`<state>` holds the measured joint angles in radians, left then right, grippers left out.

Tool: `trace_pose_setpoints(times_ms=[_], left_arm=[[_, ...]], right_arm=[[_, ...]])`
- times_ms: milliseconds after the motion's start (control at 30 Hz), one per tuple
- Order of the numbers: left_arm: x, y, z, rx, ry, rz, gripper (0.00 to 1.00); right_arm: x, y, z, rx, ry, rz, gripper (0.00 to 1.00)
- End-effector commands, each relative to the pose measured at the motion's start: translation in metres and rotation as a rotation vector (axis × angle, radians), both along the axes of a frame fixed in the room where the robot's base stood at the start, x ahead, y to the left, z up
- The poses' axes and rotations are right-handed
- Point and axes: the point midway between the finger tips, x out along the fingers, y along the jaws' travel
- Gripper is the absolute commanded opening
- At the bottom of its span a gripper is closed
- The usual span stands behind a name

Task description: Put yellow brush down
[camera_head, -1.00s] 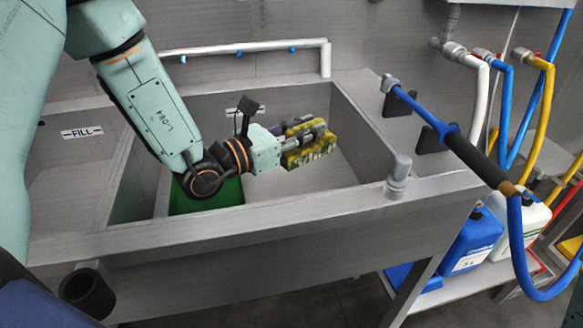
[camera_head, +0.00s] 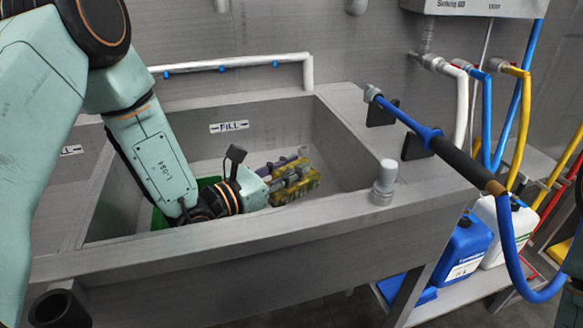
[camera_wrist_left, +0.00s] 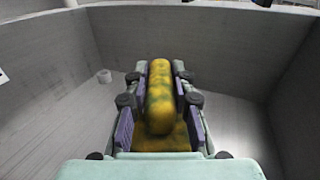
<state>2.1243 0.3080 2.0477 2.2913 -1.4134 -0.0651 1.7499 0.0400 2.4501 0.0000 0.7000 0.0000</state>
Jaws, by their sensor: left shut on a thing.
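The yellow brush (camera_head: 303,186) has dark green smears and is held in my left gripper (camera_head: 287,176), inside the grey sink basin (camera_head: 352,130). The wrist view shows the brush (camera_wrist_left: 160,95) lengthwise between the two fingers of the left gripper (camera_wrist_left: 160,110), which are shut on it. The sink floor (camera_wrist_left: 235,120) shows around and beyond the gripper. I cannot tell whether the brush touches the floor. My right gripper is not in view.
A green container (camera_head: 160,218) stands in the basin, partly behind my left arm. Blue and white jugs (camera_head: 464,247) stand below. The basin's right part is clear.

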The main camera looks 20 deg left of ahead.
Motion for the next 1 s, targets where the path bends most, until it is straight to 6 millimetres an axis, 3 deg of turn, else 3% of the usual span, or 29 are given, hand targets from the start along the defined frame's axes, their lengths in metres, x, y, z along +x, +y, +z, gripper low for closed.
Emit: trace_pose_setpoints(times_ms=[400, 433, 600, 700, 1000], left_arm=[[0.0000, 0.0002, -0.0074, -0.001, -0.001, 0.000, 0.00], [0.0000, 0.0001, -0.0077, 0.000, 0.000, 0.000, 0.26], [0.0000, 0.0001, -0.0075, 0.000, 0.000, 0.000, 0.41], [0.0000, 0.0001, -0.0076, 0.000, 0.000, 0.000, 0.47], [-0.0001, 0.0002, -0.0061, 0.000, 0.000, 0.000, 0.47]], right_arm=[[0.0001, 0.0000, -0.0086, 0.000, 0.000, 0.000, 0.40], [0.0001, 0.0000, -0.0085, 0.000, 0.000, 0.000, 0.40], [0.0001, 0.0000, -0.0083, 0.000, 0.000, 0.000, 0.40], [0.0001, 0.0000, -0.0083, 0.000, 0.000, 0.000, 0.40], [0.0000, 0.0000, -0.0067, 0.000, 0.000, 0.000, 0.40]])
